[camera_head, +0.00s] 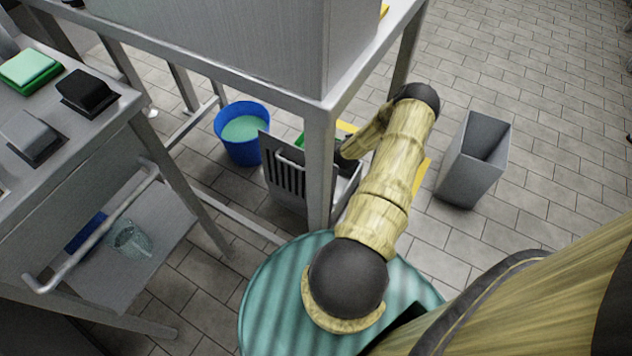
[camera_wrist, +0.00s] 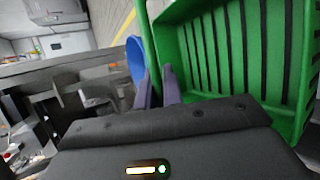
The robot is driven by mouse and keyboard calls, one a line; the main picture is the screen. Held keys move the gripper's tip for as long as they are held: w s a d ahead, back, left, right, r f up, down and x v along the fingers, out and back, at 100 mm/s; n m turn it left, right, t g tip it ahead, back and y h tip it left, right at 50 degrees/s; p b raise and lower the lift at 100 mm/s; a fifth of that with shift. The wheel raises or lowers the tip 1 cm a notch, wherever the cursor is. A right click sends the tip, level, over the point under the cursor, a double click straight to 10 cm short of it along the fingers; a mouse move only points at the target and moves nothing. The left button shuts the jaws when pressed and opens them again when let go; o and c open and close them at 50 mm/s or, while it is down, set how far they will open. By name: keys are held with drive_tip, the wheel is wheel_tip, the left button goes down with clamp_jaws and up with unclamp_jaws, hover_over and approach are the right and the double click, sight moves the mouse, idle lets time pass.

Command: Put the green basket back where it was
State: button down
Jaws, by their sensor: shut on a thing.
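The green basket (camera_wrist: 235,50) fills the right of the wrist view, its slatted wall tilted in the picture. A thin green bar, which looks like its handle, runs down between the fingers of my gripper (camera_wrist: 158,92), which is shut on it. In the head view only a small green piece of the basket (camera_head: 301,138) shows behind the steel table leg and the slotted grey panel. My arm reaches down beside that table, and my gripper is mostly hidden there. What lies directly under the basket cannot be seen.
A steel table leg (camera_head: 319,165) and slotted grey panel (camera_head: 282,188) stand close to my gripper. A blue bucket (camera_head: 243,149) stands left, also in the wrist view (camera_wrist: 135,62). A grey bin (camera_head: 468,175) stands right. Tiled floor beyond the bin is clear.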

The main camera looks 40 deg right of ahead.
drive_tip(key=shift+s+r, duration=0.1)
drive_tip(key=shift+s, duration=0.05)
drive_tip(key=f, duration=0.1)
drive_tip(key=s+d+f+b, duration=0.1)
drive_tip(key=f, duration=0.1)
drive_tip(key=shift+s+d+b, duration=0.15)
drive_tip(key=shift+d+b, duration=0.15)
wheel_tip(320, 180, down, 11)
drive_tip(key=b, duration=0.5)
drive_tip(key=shift+w+a+r, duration=0.2)
drive_tip(key=shift+w+a, duration=0.1)
drive_tip(key=shift+a, duration=0.1)
drive_tip(key=shift+f+b, duration=1.1)
drive_tip(key=shift+f, duration=0.95)
drive_tip(key=shift+f, duration=0.1)
drive_tip(key=c, duration=1.5)
unclamp_jaws()
drive_tip(key=shift+c, duration=0.2)
